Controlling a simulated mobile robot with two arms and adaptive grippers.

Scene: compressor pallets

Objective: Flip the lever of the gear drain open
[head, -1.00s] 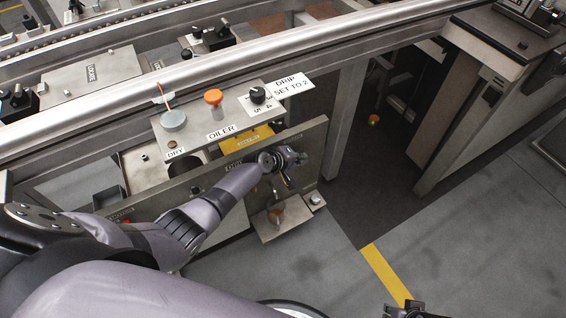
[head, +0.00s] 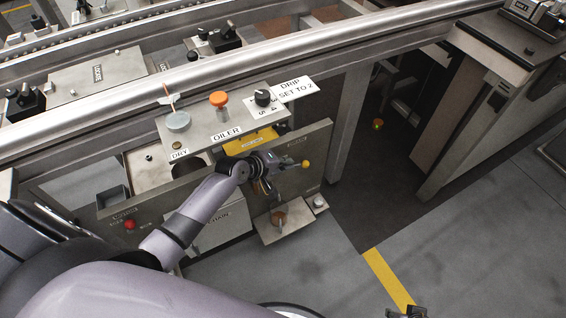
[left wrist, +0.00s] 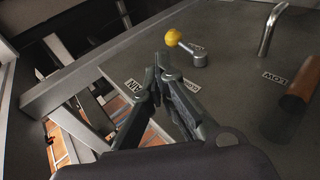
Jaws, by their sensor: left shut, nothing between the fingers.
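The drain lever has a yellow ball knob (head: 306,164) and stands on the front panel (head: 318,142) of the oiler unit. In the left wrist view the yellow knob (left wrist: 172,37) sits at the end of a short metal arm (left wrist: 187,47), which runs down right to a round pivot (left wrist: 200,60). My left gripper (head: 284,163) is just left of the knob. In the left wrist view its fingers (left wrist: 160,72) are shut and empty, with the tips below the knob; I cannot tell if they touch it. My right gripper (head: 405,312) only peeks in at the bottom edge.
A bent metal spout (left wrist: 270,30) and a copper cup (left wrist: 298,95) lie right of the lever. The cup also shows on a small shelf (head: 270,236) in the head view. Above are an orange knob (head: 219,99) and a black dial (head: 263,97).

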